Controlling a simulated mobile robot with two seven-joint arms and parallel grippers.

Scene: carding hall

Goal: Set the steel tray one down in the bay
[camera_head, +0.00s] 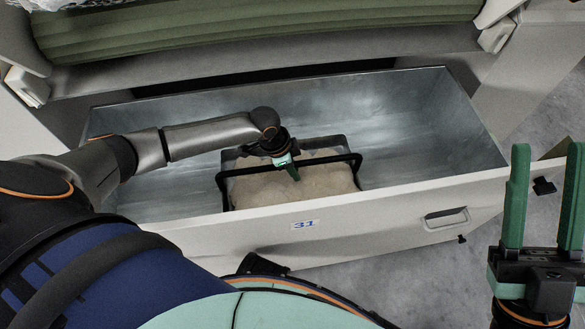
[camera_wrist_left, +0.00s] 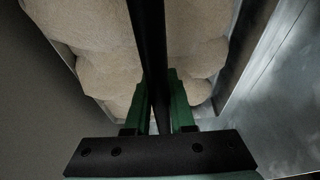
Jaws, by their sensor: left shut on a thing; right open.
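The steel tray (camera_head: 330,143) holds a beige, lumpy load (camera_head: 310,185) and has a black bar handle (camera_head: 335,159) across its top. My left gripper (camera_head: 291,171) is shut on this handle; the wrist view shows its green fingers (camera_wrist_left: 160,100) on either side of the black bar (camera_wrist_left: 150,45). The tray is within the walls of the bay, a long open metal drawer (camera_head: 420,110), close to its front wall. The front wall hides the tray's lower part, so I cannot tell whether it touches the floor. My right gripper (camera_head: 545,200) is open and empty, outside the drawer.
The drawer's pale front panel (camera_head: 390,215) carries a label "31" (camera_head: 304,224) and a recessed handle (camera_head: 446,217). Free drawer floor lies right of the tray. A green roller (camera_head: 250,25) and pale machine frame (camera_head: 250,62) stand behind. Grey floor shows in front and at right.

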